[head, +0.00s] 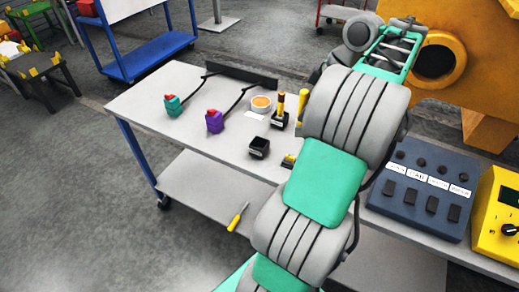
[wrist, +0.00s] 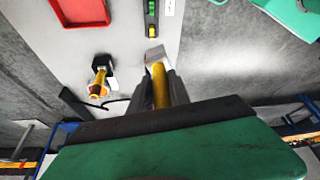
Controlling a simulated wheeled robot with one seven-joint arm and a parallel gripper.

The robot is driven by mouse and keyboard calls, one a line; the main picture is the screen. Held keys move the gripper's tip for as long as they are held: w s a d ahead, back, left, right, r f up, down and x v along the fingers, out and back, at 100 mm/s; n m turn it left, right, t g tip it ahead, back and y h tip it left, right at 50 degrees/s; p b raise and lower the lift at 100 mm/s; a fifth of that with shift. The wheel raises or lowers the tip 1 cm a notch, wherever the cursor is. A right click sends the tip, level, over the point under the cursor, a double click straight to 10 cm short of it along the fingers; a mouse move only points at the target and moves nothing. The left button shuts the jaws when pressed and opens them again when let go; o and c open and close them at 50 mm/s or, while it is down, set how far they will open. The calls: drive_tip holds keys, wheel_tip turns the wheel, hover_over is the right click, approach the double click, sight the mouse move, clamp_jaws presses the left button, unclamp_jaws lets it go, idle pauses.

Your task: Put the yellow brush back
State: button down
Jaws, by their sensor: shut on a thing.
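The yellow brush (wrist: 160,92) is between the two dark fingers of my gripper (wrist: 161,74) in the wrist view. Its yellow handle runs between the fingers, and a pale grey block shows at its far end. My gripper is shut on it. In the head view my arm hides the gripper. A dark open holder (head: 259,148) with a white label stands on the table and looks empty. Another dark holder (head: 279,121) has an upright yellow handle in it, and a second yellow handle (head: 302,101) shows just beside my arm.
A red tray (wrist: 82,12) shows in the wrist view. A yellow screwdriver-like tool (head: 238,217) lies below the tabletop.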

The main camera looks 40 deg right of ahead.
drive_tip(key=w+a+f+b, duration=0.4)
drive_tip(key=w+f+b, duration=0.2)
drive_tip(key=w+f, duration=0.7)
drive_tip(key=shift+a, duration=0.15)
drive_tip(key=shift+w, duration=0.1)
drive_tip(key=shift+f, duration=0.2)
drive_tip(key=c, duration=1.7)
unclamp_jaws()
drive_tip(key=o, duration=0.5)
